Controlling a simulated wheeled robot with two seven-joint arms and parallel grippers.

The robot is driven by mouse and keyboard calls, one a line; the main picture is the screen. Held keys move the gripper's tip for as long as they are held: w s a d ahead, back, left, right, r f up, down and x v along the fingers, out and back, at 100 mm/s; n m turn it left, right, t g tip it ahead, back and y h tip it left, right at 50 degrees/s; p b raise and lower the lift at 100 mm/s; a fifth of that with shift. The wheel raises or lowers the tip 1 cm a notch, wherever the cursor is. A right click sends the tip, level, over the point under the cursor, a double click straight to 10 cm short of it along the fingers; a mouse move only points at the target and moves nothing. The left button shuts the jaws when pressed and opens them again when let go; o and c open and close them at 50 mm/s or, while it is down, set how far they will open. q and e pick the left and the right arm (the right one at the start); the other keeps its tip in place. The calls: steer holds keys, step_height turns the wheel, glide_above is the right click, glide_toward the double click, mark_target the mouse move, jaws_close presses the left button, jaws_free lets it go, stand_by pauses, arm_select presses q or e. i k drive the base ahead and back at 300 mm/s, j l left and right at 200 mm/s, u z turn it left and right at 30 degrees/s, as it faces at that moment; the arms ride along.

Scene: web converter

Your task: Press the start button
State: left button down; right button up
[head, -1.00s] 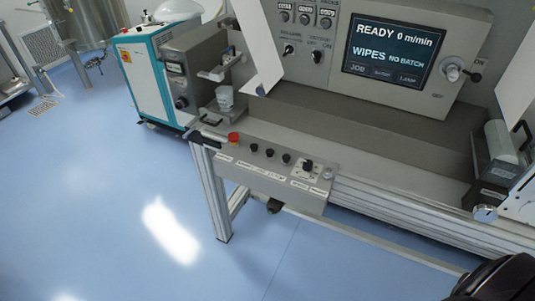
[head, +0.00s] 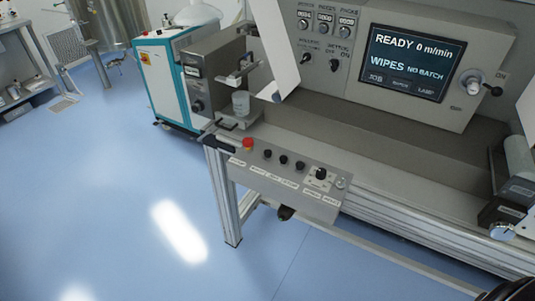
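The screen (head: 406,61) reads READY 0 m/min, WIPES, NO BATCH. Neither gripper is in view.
The machine's frame leg (head: 223,200) stands on a blue floor (head: 130,190), which is clear at the left. A white and teal cabinet (head: 167,84) stands behind. A clear cup (head: 241,103) sits on a small ledge. A dark part, probably mine, shows at the bottom right corner.

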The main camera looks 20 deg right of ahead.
mark_target(268, 153)
steer(key=i+j, duration=0.1)
steer(key=i, duration=0.95)
steer(key=z, duration=1.4)
